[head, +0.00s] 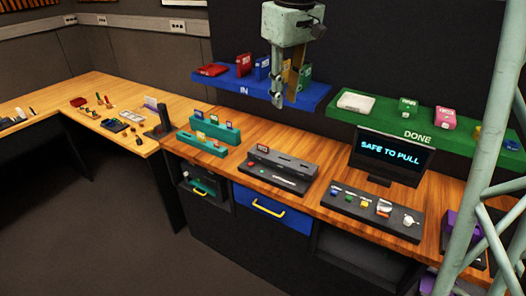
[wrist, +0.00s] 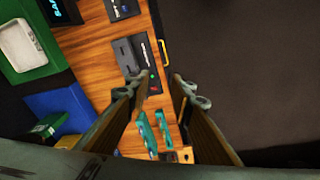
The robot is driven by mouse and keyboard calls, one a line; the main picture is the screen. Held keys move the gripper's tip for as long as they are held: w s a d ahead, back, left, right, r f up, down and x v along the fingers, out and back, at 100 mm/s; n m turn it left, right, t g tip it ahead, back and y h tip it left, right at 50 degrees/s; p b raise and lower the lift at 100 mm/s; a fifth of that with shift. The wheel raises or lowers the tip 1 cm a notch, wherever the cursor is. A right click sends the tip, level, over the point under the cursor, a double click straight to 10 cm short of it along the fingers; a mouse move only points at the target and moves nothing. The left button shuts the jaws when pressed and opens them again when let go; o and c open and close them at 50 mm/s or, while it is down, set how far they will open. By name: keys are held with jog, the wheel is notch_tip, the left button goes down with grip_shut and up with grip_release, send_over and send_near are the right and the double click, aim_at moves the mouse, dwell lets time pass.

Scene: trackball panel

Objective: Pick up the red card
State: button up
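A small red card-like piece (head: 262,148) stands at the left end of the grey slotted dock (head: 290,163) on the wooden bench; its details are too small to read. Small coloured cards, some reddish, stand in the teal rack (head: 205,146), left of the dock. My gripper (head: 284,103) hangs above the bench, in front of the blue shelf. In the wrist view its two fingers (wrist: 174,88) are wide apart with nothing between them. That view also shows the dock (wrist: 127,57) beyond the fingertips and the teal rack (wrist: 144,130) between the fingers.
The blue "IN" shelf (head: 224,83) holds a flat red item (head: 212,70) and several upright coloured cases. The green "DONE" shelf (head: 350,117) holds more cases. A screen (head: 391,152) reads "SAFE TO PULL".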

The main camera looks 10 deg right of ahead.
jog(key=w+f+n+p, duration=0.15)
jog(key=w+f, duration=0.25)
jog(key=w, duration=0.4)
jog(key=w+f+n+p, duration=0.1)
jog(key=w+f+p, duration=0.1)
jog(key=w+f, duration=0.45)
jog(key=n+g+p, duration=0.2)
jog(key=p, duration=0.1)
send_over(263, 145)
notch_tip(263, 145, down, 13)
jog(key=shift+w, duration=0.3)
jog(key=shift+f, duration=0.1)
jog(key=shift+f, duration=4.15)
jog(key=shift+f, duration=0.1)
jog(key=shift+s+f+p, duration=0.1)
jog(key=shift+f+p, duration=0.65)
jog(key=shift+f, duration=1.75)
jog(key=shift+c, duration=0.4)
grip_shut()
